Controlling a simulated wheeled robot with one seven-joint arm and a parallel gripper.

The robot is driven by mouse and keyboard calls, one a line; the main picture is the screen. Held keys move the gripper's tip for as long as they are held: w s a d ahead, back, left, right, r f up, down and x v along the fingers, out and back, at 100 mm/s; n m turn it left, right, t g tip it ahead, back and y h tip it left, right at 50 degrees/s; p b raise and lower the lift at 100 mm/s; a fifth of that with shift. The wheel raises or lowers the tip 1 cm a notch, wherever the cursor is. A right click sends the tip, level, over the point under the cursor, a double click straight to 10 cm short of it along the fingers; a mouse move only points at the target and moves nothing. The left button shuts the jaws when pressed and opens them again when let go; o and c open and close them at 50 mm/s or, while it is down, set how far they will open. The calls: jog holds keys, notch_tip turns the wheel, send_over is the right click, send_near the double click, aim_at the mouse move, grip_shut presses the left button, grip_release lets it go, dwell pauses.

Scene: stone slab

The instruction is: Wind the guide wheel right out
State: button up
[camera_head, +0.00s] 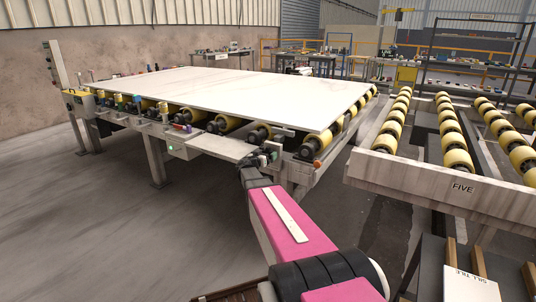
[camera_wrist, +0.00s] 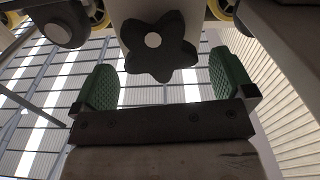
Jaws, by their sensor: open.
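A dark star-shaped knob (camera_wrist: 160,58) with a pale round centre hangs at the top middle of the wrist view, in front of a pale block. My gripper (camera_wrist: 165,72) has its two green ribbed pads spread wide, one on each side of the knob's lower lobes. A gap shows between the knob and each pad. In the head view my gripper (camera_head: 262,156) is a small dark shape at the front edge of the roller table (camera_head: 215,146). The knob is too small there to make out. I cannot tell which part is the guide wheel.
A large pale slab (camera_head: 230,90) lies on the table's yellow rollers. A second roller table marked FIVE (camera_head: 440,184) stands close on the right. A light switch box (camera_head: 182,151) sits on the front edge left of my gripper. The left floor is clear.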

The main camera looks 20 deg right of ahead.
jog(key=shift+x, duration=1.35)
jog(key=c, duration=0.8)
jog(key=shift+n, duration=0.4)
